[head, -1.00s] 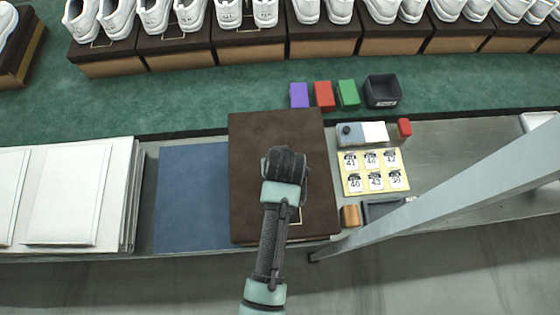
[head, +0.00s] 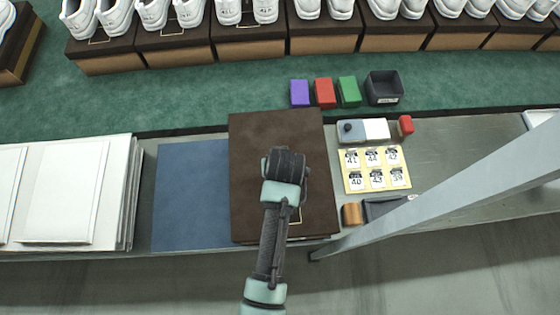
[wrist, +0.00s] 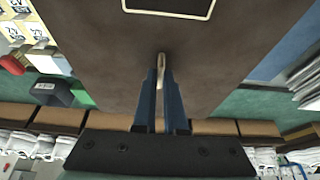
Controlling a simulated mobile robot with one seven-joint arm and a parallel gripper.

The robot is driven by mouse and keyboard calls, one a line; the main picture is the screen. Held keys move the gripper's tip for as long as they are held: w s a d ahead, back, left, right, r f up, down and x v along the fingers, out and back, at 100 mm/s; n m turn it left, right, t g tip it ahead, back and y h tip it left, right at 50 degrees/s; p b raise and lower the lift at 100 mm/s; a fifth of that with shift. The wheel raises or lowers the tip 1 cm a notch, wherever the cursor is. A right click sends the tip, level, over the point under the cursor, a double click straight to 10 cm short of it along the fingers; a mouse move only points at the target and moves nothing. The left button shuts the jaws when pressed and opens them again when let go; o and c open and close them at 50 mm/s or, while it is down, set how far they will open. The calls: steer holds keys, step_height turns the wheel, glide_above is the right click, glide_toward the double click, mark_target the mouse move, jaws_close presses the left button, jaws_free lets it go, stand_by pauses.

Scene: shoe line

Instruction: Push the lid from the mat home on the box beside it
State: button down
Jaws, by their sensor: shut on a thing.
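The dark brown lid (head: 262,135) lies over the box, right of the blue mat (head: 190,195), which is bare. The lid also fills the middle of the wrist view (wrist: 110,55), with a pale outlined rectangle on its top. The box is almost wholly hidden under the lid, so I cannot tell how far down the lid sits. My gripper (wrist: 161,85) is over the lid's top, its two blue fingers close together on a narrow pale piece at the lid. In the head view my arm hides the fingertips.
White sheets (head: 70,190) are stacked left of the mat. Right of the lid are a yellow sticker sheet (head: 375,184), a stamp pad (head: 362,131) and a brown block (head: 351,214). Coloured blocks (head: 324,93) and a dark bin (head: 384,88) stand behind. A grey beam (head: 450,185) crosses the right.

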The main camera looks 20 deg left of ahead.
steer(key=shift+f+b, duration=0.35)
steer(key=shift+f, duration=0.2)
steer(key=c, duration=0.9)
jaws_free()
steer(key=shift+r, duration=0.1)
